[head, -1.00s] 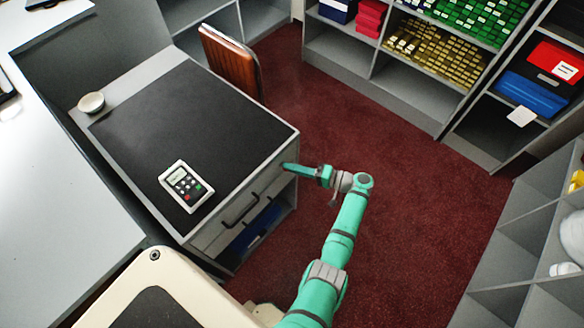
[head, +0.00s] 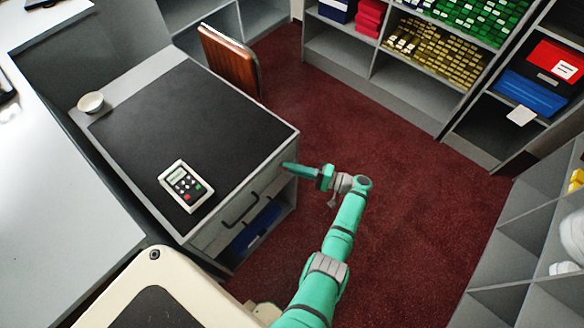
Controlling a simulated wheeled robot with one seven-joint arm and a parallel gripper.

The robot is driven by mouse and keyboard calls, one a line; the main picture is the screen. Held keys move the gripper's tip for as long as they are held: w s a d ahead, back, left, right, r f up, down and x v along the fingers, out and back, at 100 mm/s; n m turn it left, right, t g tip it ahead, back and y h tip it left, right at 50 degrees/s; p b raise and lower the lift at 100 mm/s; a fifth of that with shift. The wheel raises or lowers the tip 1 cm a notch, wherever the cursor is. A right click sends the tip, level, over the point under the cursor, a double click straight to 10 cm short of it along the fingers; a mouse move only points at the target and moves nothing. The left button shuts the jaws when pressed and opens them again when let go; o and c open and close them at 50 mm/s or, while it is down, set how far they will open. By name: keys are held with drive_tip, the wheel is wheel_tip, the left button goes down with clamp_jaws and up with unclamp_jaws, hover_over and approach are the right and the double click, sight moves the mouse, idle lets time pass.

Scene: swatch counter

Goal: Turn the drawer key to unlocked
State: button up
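The drawer (head: 222,231) is in the front of the grey counter unit, below its black top, and looks shut. It has a dark bar handle (head: 240,209). My gripper (head: 288,167) is at the right end of the drawer front, just below the counter's right corner, its fingers pointing left at the front. No key shows; that spot is small and covered by my gripper. I cannot tell whether the fingers are open or shut, or whether they touch anything.
A card terminal (head: 186,185) and a small white bowl (head: 91,102) stand on the counter unit. A blue item (head: 255,228) lies in the open space below the drawer. Shelves line the back and right. Red carpet is clear between.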

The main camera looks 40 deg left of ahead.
drive_tip(key=o, duration=0.4)
drive_tip(key=shift+d, duration=0.1)
drive_tip(key=v, duration=1)
drive_tip(key=shift+d, duration=0.35)
drive_tip(key=shift+f, duration=0.1)
